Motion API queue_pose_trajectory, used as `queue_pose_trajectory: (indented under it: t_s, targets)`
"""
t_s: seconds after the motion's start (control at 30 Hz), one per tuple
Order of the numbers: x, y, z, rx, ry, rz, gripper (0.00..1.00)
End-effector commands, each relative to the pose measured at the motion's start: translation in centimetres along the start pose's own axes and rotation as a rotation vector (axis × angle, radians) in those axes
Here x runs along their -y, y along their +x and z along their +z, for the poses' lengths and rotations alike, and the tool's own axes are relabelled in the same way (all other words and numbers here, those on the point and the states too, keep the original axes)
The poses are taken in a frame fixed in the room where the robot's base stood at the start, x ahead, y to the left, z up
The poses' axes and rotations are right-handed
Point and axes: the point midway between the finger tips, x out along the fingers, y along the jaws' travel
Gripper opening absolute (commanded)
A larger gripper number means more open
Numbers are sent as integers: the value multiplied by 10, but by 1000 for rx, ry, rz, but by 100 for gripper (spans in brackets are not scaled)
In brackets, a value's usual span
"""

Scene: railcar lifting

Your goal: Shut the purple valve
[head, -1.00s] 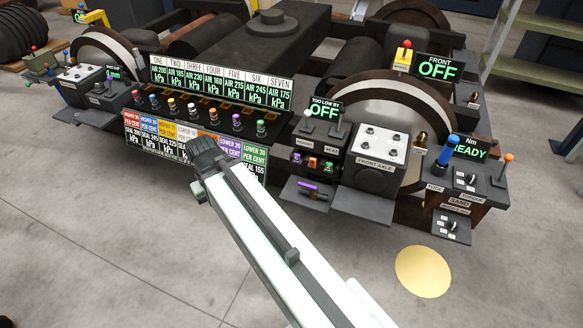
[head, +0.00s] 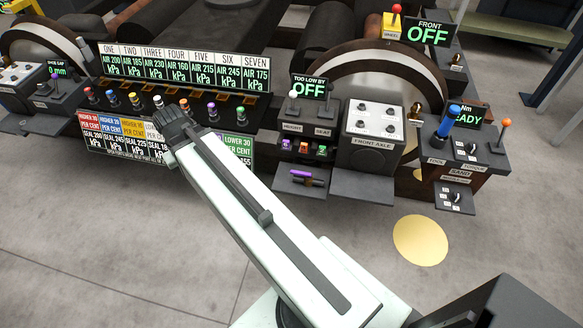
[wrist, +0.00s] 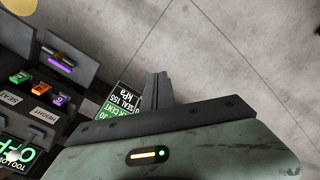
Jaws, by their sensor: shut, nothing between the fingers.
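The purple valve (head: 212,112) is a small purple-topped knob under the sign SIX, in a row of colored valves on the dark panel. The orange valve (head: 185,104) stands just left of it and the green valve (head: 240,113) just right. My gripper (head: 168,124) is shut and empty. In the head view it appears in front of the panel, below and left of the purple valve, covering some of the lower signs. The wrist view shows the shut fingers (wrist: 158,88) pointing past a green sign (wrist: 127,97); the purple valve is not visible there.
Right of the row is a console with small purple, orange and green buttons (head: 303,148) and a shelf bearing a purple handle (head: 306,178). The front axle box (head: 374,133) is beside it. A yellow disc (head: 420,240) lies on open grey floor.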

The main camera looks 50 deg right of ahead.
Motion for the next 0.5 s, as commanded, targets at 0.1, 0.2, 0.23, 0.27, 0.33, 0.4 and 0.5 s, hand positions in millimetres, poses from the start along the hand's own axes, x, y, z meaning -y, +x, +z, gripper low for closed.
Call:
queue_pose_trajectory:
  t_s: [0.1,0.2,0.23,0.27,0.33,0.4,0.5]
  targets:
    - [-101,84,-35,-69,238,33,0]
    - [-200,132,-48,-135,452,68,0]
    - [-229,144,-48,-153,512,79,0]
    - [-257,155,-47,-171,569,89,0]
    - [-314,176,-41,-207,684,112,0]
    - [-359,189,-33,-235,772,132,0]
    - [-397,197,-23,-261,849,149,0]
